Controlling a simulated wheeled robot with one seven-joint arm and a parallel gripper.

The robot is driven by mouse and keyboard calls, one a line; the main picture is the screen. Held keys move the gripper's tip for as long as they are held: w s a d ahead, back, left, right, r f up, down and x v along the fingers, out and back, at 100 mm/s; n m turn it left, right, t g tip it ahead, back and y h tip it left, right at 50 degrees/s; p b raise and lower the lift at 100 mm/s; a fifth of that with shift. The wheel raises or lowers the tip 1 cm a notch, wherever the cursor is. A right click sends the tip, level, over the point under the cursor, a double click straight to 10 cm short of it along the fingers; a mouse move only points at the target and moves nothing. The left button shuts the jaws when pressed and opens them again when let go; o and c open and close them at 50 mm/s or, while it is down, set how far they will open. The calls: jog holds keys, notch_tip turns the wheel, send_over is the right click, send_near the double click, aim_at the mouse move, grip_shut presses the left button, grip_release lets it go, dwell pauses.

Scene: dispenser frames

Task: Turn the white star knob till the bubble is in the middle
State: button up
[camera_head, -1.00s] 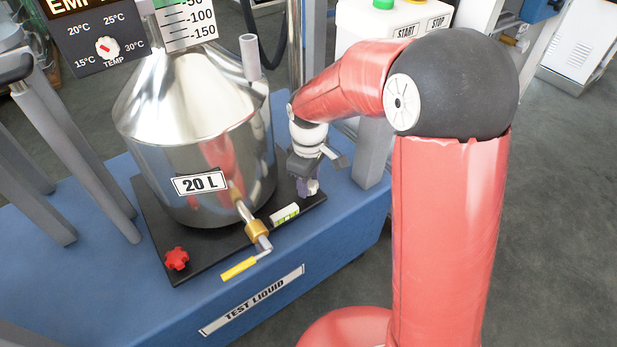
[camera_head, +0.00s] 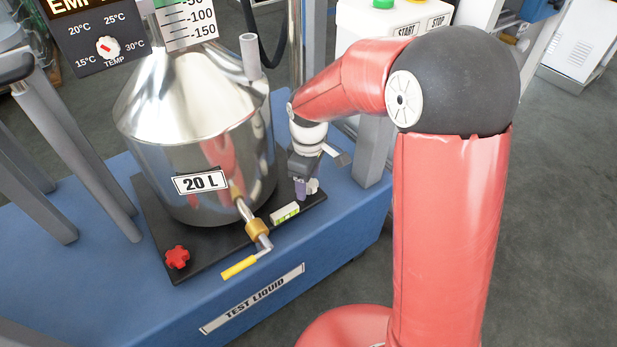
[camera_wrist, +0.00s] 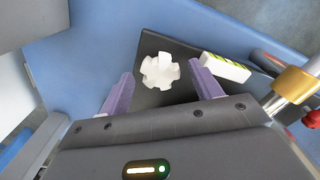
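The white star knob (camera_wrist: 160,71) lies between the two purple fingertips of my gripper (camera_wrist: 161,70) in the wrist view. Gaps show on both sides of the knob, so the fingers are open and apart from it. In the head view the knob (camera_head: 313,186) shows partly behind my gripper (camera_head: 303,187), at the right corner of the black base plate. The white bubble level (camera_head: 285,212) lies on the plate left of the knob, with a green vial. It also shows in the wrist view (camera_wrist: 226,67), edge on. The bubble's place cannot be made out.
The shiny 20 L tank (camera_head: 190,140) stands on the black plate (camera_head: 205,262), close left of my gripper. A brass valve with a yellow handle (camera_head: 239,267) juts out in front. A red star knob (camera_head: 177,257) sits at the plate's front left corner. A grey post (camera_head: 372,150) stands right.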

notch_tip(320, 180, up, 7)
jog(key=shift+f+p, duration=0.1)
jog(key=shift+p, duration=0.2)
jog(key=shift+r, duration=0.5)
jog(key=shift+r, duration=0.1)
jog(key=s+d+r+m+t, duration=0.2)
jog(key=s+d+r+m, duration=0.2)
jog(key=s, duration=0.6)
jog(key=s+d+r+m+t, duration=0.3)
jog(key=s+d+r+m, duration=0.2)
jog(key=s+d+m, duration=0.4)
jog(key=shift+s+d+t, duration=0.3)
jog(key=shift+s+d, duration=0.2)
jog(key=shift+s, duration=0.25)
